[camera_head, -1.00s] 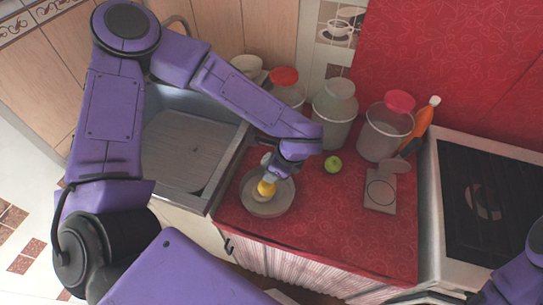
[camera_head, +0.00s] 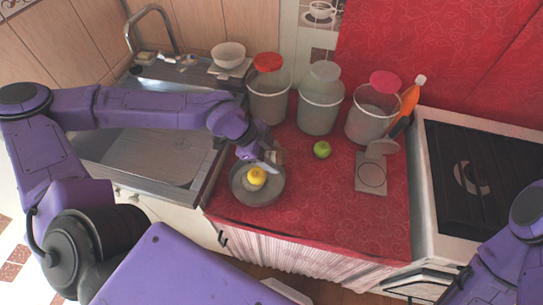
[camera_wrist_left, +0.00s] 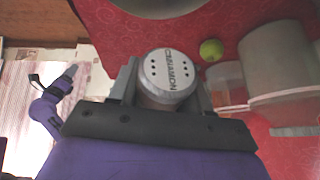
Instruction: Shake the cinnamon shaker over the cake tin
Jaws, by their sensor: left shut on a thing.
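My left gripper (camera_head: 268,160) is shut on the cinnamon shaker. In the left wrist view the shaker's pale, holed lid with the word CINNAMON (camera_wrist_left: 168,72) shows between the fingers, facing the camera; its lower body is hidden. In the head view the gripper is just above the back right rim of the round grey cake tin (camera_head: 262,201), which sits on the red counter. A small yellow rounded thing (camera_head: 257,176) appears inside the tin's outline; I cannot tell exactly what it is. Part of a grey round rim, likely the tin, shows at the wrist view's top (camera_wrist_left: 160,10).
A green fruit (camera_head: 322,149) lies right of the tin. A grey scale-like device (camera_head: 371,178) and the stove (camera_head: 480,170) are to the right. The sink (camera_head: 150,150) is left.

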